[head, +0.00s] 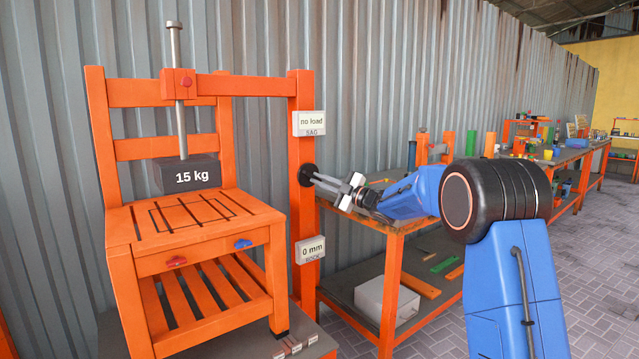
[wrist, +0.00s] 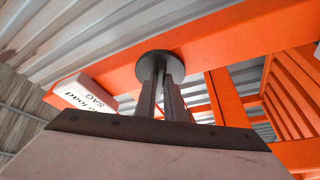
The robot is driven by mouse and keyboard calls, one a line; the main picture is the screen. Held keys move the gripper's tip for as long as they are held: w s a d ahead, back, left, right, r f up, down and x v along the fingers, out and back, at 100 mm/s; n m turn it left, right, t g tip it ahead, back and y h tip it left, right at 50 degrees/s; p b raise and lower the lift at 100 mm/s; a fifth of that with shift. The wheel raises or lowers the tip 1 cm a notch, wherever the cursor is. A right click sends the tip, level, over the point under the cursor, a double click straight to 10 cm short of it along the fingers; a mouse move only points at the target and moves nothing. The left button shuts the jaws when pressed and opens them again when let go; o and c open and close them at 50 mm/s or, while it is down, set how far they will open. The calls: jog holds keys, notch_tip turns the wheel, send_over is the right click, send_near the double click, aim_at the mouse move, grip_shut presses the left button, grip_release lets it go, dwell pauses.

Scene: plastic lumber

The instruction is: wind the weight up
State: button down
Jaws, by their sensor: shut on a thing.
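The dark weight block (head: 187,175) marked "15 kg" sits under a grey vertical rod (head: 176,50) in the orange frame. It is low over the orange chair's seat (head: 150,228); I cannot tell for sure whether it touches. A round black knob (head: 304,170) is on the frame's right post, and its disc shows in the wrist view (wrist: 150,60). My gripper (head: 315,178) reaches it from the right. Its two fingers (wrist: 161,80) are shut on the knob's centre, which they mostly hide.
A "no load" SAG sign (head: 310,123) is above the knob and a "0 mm" ROCK sign (head: 310,250) below it. An orange workbench (head: 395,240) with a grey box (head: 387,305) on its lower shelf stands right of the post. Paved floor at the right is clear.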

jog(key=n, duration=0.2)
jog(key=n+g, duration=0.1)
jog(key=n, duration=0.1)
jog(key=r+n+g+h, duration=0.1)
jog(key=n, duration=0.1)
jog(key=shift+n, duration=0.4)
dwell(0.3)
jog(key=c, duration=1.8)
grip_release()
jog(key=shift+c, duration=0.2)
jog(key=v, duration=1.7)
jog(key=shift+d+r, duration=0.2)
jog(key=shift+r, duration=0.05)
